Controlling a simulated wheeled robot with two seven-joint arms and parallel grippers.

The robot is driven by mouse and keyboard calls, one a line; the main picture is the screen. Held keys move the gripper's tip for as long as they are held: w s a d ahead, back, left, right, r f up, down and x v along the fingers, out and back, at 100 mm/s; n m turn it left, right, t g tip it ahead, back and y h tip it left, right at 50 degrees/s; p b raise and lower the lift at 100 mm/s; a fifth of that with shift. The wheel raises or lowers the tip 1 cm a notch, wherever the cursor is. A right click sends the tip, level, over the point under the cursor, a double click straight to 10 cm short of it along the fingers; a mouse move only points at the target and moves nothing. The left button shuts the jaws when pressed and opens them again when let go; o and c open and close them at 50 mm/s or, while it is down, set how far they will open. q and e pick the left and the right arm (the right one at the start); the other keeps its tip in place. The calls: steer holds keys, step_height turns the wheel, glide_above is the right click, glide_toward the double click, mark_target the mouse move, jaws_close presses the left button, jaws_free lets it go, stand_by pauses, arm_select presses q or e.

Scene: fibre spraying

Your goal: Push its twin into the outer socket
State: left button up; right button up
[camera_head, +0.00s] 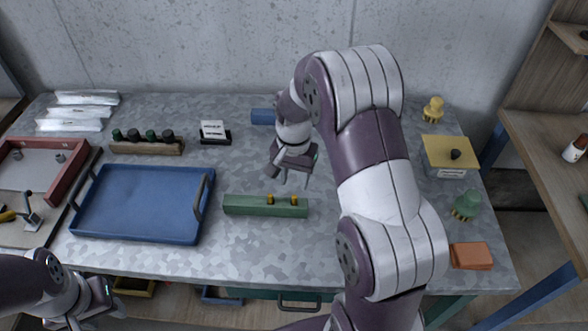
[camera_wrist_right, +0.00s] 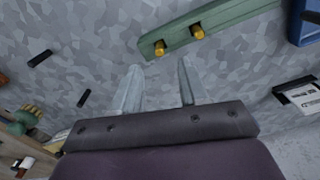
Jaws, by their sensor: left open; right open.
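A long green block (camera_head: 240,204) lies on the table, and it also crosses the top of the right wrist view (camera_wrist_right: 235,24). Two yellow plugs, one (camera_head: 270,198) nearer the block's middle and one (camera_head: 294,200) nearer its right end, stick out of it; they also show as the plugs (camera_wrist_right: 160,47) and (camera_wrist_right: 197,32). I cannot tell how deep either sits. My right gripper (camera_head: 293,178) is open and empty, behind and above the block, its fingertips (camera_wrist_right: 158,72) apart from the plugs. My left gripper (camera_head: 117,299) is open at the lower left, off the table's front edge.
A blue tray (camera_head: 140,239) lies left of the block. A white card (camera_head: 213,129) stands behind it. Two small dark bars (camera_wrist_right: 40,58) lie on the table. A yellow-topped box (camera_head: 450,152) and an orange pad (camera_head: 471,256) are at the right. My right arm hides part of the table.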

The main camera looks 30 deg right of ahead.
mark_target(294, 196)
step_height(294, 196, up, 5)
steer(key=shift+r, duration=0.1)
stand_by(0.5)
